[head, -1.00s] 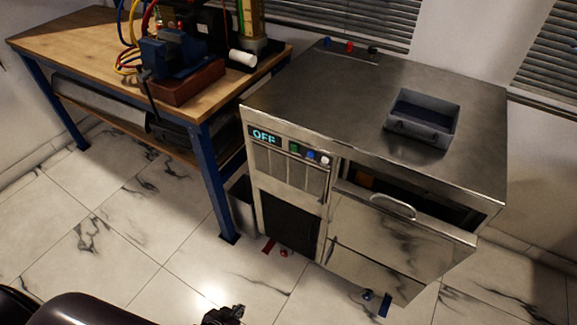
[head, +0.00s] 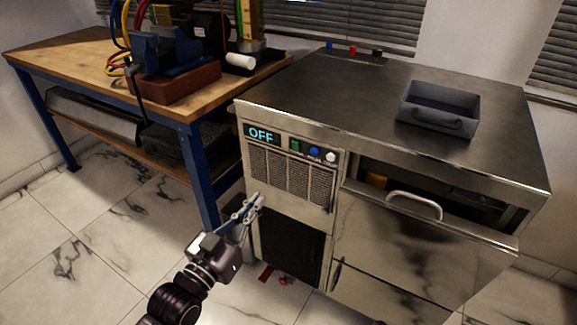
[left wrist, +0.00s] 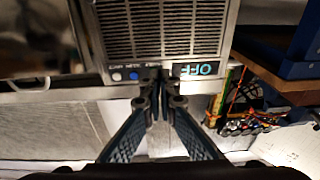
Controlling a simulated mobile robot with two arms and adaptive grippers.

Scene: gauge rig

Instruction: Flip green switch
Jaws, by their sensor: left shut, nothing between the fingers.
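The green switch (head: 295,146) is on the front panel of the metal cabinet (head: 390,120), just right of a display (head: 262,135) that reads OFF. A blue knob or button (head: 314,152) and a white one (head: 331,157) sit to its right. My left gripper (head: 257,202) is shut and empty, below and left of the switch, in front of the cabinet. In the left wrist view, where the panel appears upside down, its fingertips (left wrist: 161,78) overlap the panel between the blue button (left wrist: 133,75) and the display (left wrist: 196,70). They largely hide the green switch there. My right gripper is out of view.
A pulled-out drawer with a curved handle (head: 414,204) juts from the cabinet's right side. A grey tray (head: 437,112) stands on top. A wooden workbench (head: 60,50) with equipment stands at left. Small red items (head: 283,281) lie on the floor.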

